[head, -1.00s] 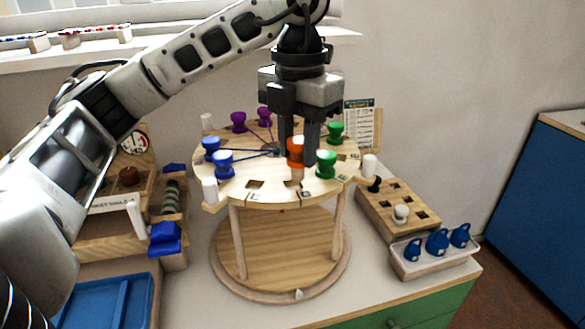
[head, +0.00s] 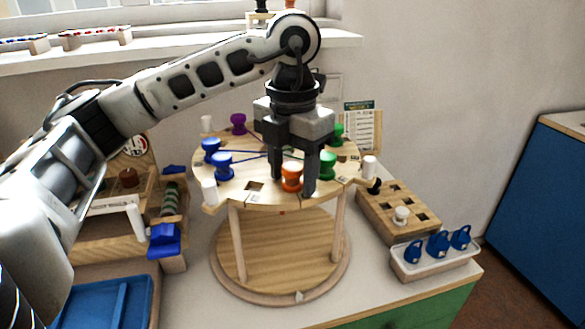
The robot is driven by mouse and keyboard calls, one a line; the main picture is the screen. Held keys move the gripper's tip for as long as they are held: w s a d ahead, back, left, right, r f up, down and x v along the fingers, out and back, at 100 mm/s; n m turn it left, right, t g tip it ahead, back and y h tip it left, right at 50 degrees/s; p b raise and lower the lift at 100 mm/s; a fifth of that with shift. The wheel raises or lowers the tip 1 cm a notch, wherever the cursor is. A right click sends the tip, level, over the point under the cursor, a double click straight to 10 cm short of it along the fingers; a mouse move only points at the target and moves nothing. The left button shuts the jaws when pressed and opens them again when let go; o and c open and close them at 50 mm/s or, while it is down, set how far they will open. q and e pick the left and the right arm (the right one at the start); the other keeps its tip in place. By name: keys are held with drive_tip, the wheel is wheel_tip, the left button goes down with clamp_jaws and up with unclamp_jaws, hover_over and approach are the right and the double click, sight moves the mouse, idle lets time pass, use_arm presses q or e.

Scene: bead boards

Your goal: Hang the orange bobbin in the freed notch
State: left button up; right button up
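The orange bobbin (head: 291,177) stands upright at the front edge of the round wooden board (head: 235,190). My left gripper (head: 293,184) points straight down with one finger on each side of the bobbin. Its fingers are spread and look open around it. The bobbin's foot and any notch under it are hidden. An empty square notch (head: 255,186) shows to its left. Blue bobbins (head: 222,166), a purple bobbin (head: 238,122) and green bobbins (head: 327,165) stand around the rim. My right gripper is not in view.
On the right are a wooden block with holes (head: 390,207) and a white tray (head: 436,262) with blue pieces. A wooden rack and a blue tray (head: 105,302) are on the left.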

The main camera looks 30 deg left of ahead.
sight(293, 166)
use_arm(q)
drive_tip(key=shift+r, duration=0.3)
wheel_tip(293, 166, up, 12)
drive_tip(key=p, duration=0.3)
drive_tip(key=shift+f, duration=0.15)
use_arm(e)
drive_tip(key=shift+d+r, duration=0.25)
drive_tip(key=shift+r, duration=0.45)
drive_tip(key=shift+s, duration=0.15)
